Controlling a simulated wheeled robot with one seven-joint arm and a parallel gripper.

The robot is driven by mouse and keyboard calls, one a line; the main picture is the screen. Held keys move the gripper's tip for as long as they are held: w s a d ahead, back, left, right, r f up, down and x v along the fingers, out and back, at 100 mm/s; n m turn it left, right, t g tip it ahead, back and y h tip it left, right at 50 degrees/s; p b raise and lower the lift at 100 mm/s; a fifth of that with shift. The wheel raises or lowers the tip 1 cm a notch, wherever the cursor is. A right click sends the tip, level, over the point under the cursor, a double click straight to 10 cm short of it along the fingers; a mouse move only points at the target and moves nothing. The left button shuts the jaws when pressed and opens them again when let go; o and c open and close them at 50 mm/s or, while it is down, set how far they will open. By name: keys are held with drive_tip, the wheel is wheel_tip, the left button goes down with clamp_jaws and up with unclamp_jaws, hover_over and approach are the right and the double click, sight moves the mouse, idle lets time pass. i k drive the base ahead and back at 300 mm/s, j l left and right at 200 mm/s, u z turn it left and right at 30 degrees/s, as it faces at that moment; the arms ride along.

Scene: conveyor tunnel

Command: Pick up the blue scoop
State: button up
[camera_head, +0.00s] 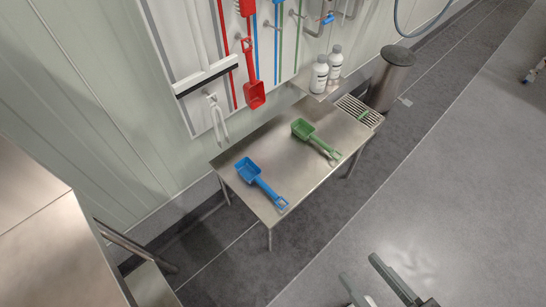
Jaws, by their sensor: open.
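The blue scoop (258,181) lies on a steel table (238,146) near its left end. Its pan points to the back left and its handle loop lies close to the table's front edge. My gripper (370,280) shows at the bottom edge of the view, partly cut off. It is open, with its two dark fingers apart and nothing seen between them. It is in front of the table and to the right, well apart from the scoop.
A green scoop (306,131) lies on the table to the right. White bottles (319,75) stand on a shelf behind. A red scoop (254,94) and other tools hang on the wall. A bin (389,80) stands beyond the table.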

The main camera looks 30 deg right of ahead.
sight(246, 168)
drive_tip(key=k+u, duration=0.1)
drive_tip(key=k, duration=0.55)
drive_tip(key=u, duration=1.7)
drive_tip(key=l+u, duration=0.25)
drive_tip(key=l, duration=0.5)
drive_tip(key=l+u, duration=0.3)
drive_tip(key=l, duration=0.45)
drive_tip(key=k+l+u, duration=0.1)
drive_tip(key=l+u, duration=0.15)
drive_tip(key=l, duration=0.5)
drive_tip(key=k+l, duration=0.1)
drive_tip(key=l, duration=0.95)
drive_tip(key=k+l, duration=0.15)
drive_tip(key=l, duration=0.4)
